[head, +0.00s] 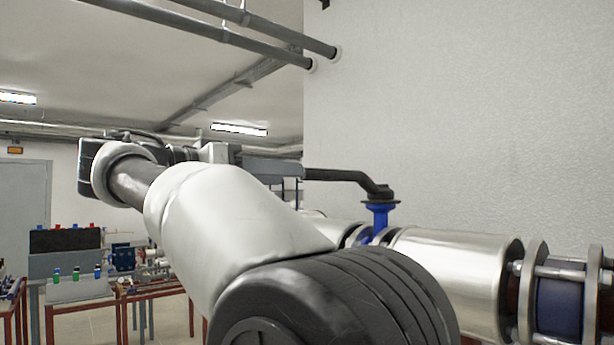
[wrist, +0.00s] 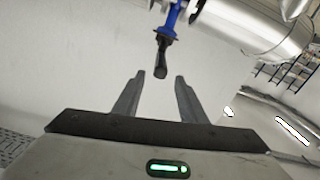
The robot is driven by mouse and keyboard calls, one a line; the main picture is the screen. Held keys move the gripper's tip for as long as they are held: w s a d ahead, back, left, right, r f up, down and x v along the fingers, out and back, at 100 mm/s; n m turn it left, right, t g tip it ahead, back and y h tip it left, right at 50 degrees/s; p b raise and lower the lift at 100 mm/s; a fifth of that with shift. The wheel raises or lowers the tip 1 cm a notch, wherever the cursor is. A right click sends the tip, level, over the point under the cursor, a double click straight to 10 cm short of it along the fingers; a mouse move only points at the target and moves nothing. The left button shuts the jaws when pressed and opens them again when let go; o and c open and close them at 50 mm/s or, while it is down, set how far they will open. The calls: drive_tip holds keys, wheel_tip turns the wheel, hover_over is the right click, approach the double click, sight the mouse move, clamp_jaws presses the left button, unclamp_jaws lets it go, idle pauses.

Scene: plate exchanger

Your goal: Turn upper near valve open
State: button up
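The valve has a black lever handle (head: 340,175) on a blue stem (head: 378,213), at the right of my gripper in the head view. The lever points left, toward my gripper. In the wrist view the lever (wrist: 162,52) is seen nearly end-on below its blue stem (wrist: 172,17). My gripper (wrist: 160,77) is open, with one finger on each side of the lever's free end in the picture. A gap shows on both sides, and nothing is held. I cannot tell whether the lever end lies between the fingertips or just beyond them.
A silver-clad pipe (head: 455,275) with flanges runs below the valve to the right. A white wall (head: 460,110) stands behind it. My arm hides part of the pipework. Tables with equipment (head: 75,265) stand at the far left, and pipes (head: 255,38) cross the ceiling.

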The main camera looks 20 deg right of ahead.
sight(328, 177)
drive_tip(key=p+x, duration=0.2)
drive_tip(key=x, duration=1)
drive_tip(key=shift+w+d, duration=0.25)
drive_tip(key=shift+d, duration=0.1)
clamp_jaws()
